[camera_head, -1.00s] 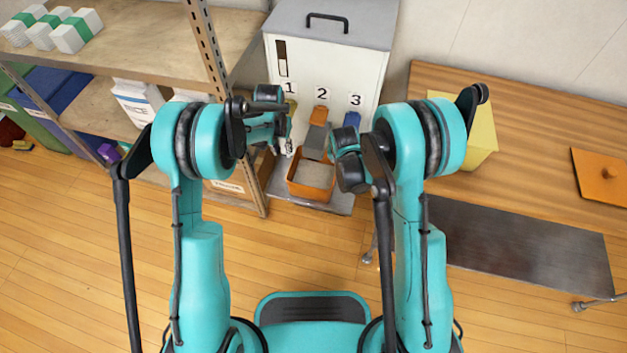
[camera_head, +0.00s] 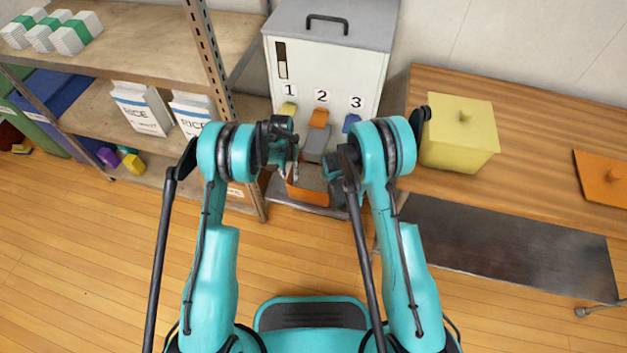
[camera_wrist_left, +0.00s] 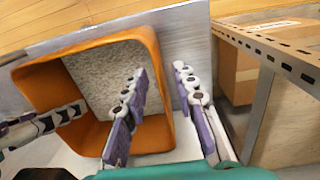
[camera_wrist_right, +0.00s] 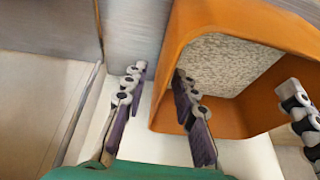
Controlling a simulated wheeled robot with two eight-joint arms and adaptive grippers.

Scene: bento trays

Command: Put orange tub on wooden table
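The orange tub (camera_head: 308,196) sits on a grey base in front of the dispenser, with pale grain inside; it also shows in the left wrist view (camera_wrist_left: 45,85) and right wrist view (camera_wrist_right: 285,35). My left gripper (camera_head: 290,172) is open at the tub's side. In the left wrist view its fingers (camera_wrist_left: 160,70) straddle one wall, one inside and one outside. My right gripper (camera_wrist_right: 160,70) is open around the opposite wall; my arm mostly hides it in the head view. The wooden table (camera_head: 540,130) is at the right.
The dispenser (camera_head: 330,75) with spouts numbered 1 to 3 stands behind the tub. A shelf rack (camera_head: 150,60) is close on the left. On the table are a yellow lidded box (camera_head: 458,135) and an orange lid (camera_head: 600,178); bare tabletop lies between them.

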